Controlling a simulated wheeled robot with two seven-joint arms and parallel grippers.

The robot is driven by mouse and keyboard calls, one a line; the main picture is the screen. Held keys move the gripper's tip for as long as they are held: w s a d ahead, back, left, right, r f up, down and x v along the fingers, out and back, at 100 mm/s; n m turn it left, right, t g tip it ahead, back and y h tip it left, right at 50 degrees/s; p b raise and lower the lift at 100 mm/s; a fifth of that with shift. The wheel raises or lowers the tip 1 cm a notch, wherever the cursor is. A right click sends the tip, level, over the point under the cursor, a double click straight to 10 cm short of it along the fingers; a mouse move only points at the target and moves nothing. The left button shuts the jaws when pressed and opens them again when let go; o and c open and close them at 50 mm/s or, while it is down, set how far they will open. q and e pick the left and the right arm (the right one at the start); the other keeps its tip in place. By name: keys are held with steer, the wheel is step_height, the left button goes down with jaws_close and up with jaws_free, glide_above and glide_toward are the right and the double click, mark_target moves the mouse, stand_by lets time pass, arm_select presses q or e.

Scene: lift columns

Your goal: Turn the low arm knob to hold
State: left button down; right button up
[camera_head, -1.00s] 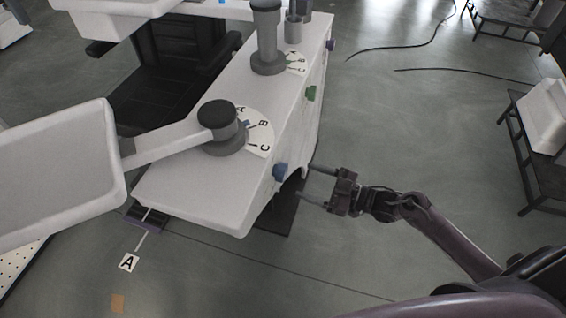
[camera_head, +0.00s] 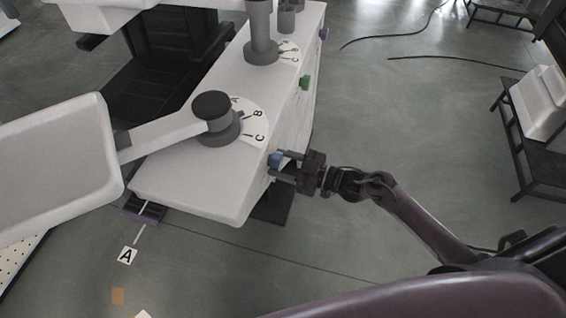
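A blue knob (camera_head: 275,159) sits on the right side face of the white cabinet (camera_head: 190,190), near its front end and close to the lower arm's post. My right gripper (camera_head: 279,166) is at this knob, with its two fingers apart and pointing left, one on the upper side and one on the lower side. I cannot make out finger contact with the knob. The low white arm (camera_head: 165,140) runs left from a dark-capped post (camera_head: 212,112) beside a dial marked A, B, C (camera_head: 253,122). My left gripper is not in view.
A green knob (camera_head: 305,82) and a purple knob (camera_head: 324,34) sit farther back on the same face. A second post (camera_head: 261,35) stands behind. A floor marker A (camera_head: 127,256) lies at lower left. Cables and a dark bench (camera_head: 540,150) are at right; open floor lies between.

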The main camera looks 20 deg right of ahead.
steer(key=c, duration=0.4)
steer(key=shift+o, duration=0.2)
steer(key=m+p, duration=0.2)
steer(key=m, duration=0.1)
steer(key=shift+r+m+p, duration=0.2)
steer(key=shift+m+p, duration=0.1)
steer(key=m+p, duration=0.2)
steer(key=m, duration=0.2)
steer(key=shift+g, duration=0.3)
steer(key=m+p, duration=0.2)
steer(key=m, duration=0.3)
steer(key=shift+g, duration=0.3)
steer(key=shift+m+g+p, duration=0.3)
steer(key=shift+m+p, duration=0.4)
steer(key=shift+m, duration=1.5)
